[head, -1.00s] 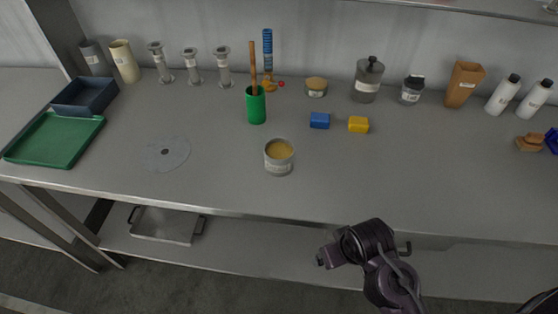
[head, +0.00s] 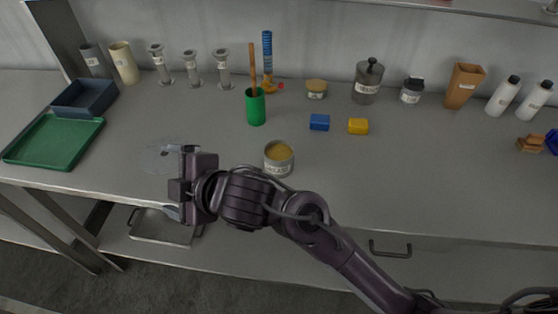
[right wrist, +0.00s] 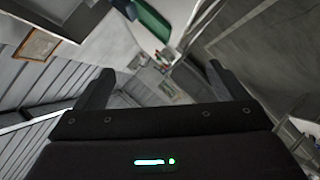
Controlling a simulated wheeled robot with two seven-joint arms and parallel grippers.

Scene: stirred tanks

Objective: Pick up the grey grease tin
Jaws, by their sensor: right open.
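The grey grease tin (head: 278,160) stands upright on the bench near its front middle, open at the top with yellow-brown grease inside and a pale label on its side. My right gripper (head: 172,181) is in front of and left of the tin, over the bench's front edge, pointing left. It is open and holds nothing; its two fingers also show apart in the right wrist view (right wrist: 158,82). My right forearm passes just in front of the tin without visibly gripping it. The tin does not show clearly in the right wrist view. My left gripper is out of view.
A green tray (head: 55,140) and a dark blue bin (head: 84,97) are at the left. A green cup (head: 256,106) with a wooden stick stands behind the tin. Blue (head: 319,122) and yellow (head: 358,126) blocks lie to its right.

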